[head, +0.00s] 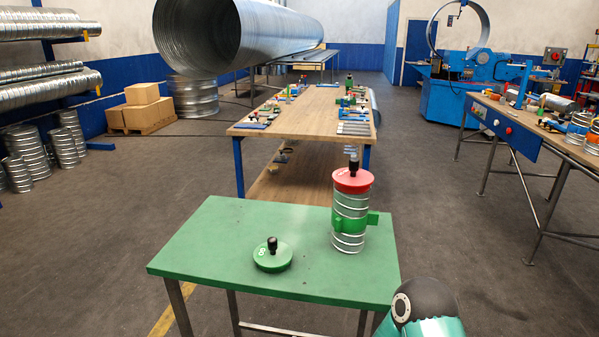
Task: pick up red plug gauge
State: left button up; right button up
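The red plug gauge (353,180) is a red disc with a black knob handle. It sits on top of an upright ribbed metal duct piece (347,238) at the right side of the green table (215,235). A green band with side tabs (349,222) wraps around the middle of the duct piece. A green plug gauge (271,258) with a black knob lies flat on the table, to the left and nearer. A teal and black part of my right arm shows at the bottom right. Neither gripper is in view.
The left and back of the green table are clear. Behind it stands a wooden workbench (300,110) with several small tools. A long workbench (545,135) and a blue machine (450,95) are at the right. Cardboard boxes (141,110) and metal ducts are at the left.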

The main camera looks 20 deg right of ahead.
aim_at(353, 173)
jog(key=z, duration=0.05)
jog(key=k, duration=0.5)
jog(key=u, duration=0.6)
jog(key=i, duration=0.15)
jog(key=z, duration=3)
jog(key=i, duration=3.25)
jog(key=u, duration=0.1)
